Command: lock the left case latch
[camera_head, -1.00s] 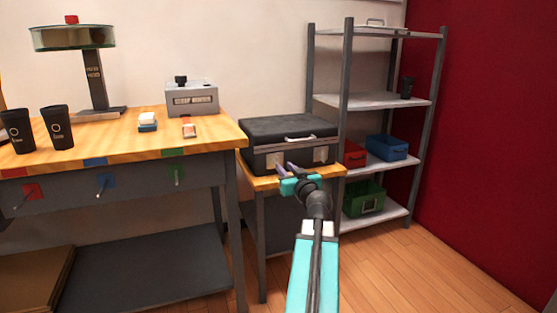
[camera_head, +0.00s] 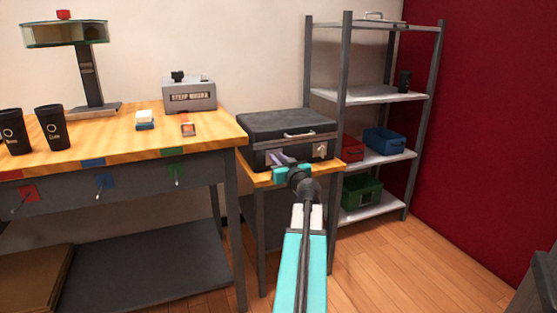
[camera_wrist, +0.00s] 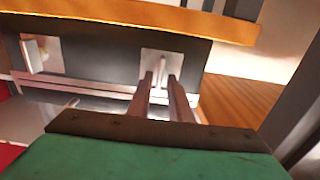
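The black case (camera_head: 290,123) lies shut on a small wooden-topped stand, its front facing me. In the wrist view, which looks upside down, the case front (camera_wrist: 100,62) carries two pale latch plates. The left case latch (camera_wrist: 158,66) is at the right there, with a thin upright lever. My gripper (camera_wrist: 162,80) is open, its two fingers pointing at this latch with the lever in line with the gap. I cannot tell whether they touch it. In the head view my gripper (camera_head: 279,158) hides most of that latch. The right latch (camera_head: 320,150) is clear of it.
The case handle (camera_head: 299,135) is on the upper front. The stand's wooden edge (camera_wrist: 200,24) runs close to the case front. A workbench (camera_head: 205,135) stands at left, a grey shelf rack (camera_head: 385,97) with bins at right. Floor at front right is clear.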

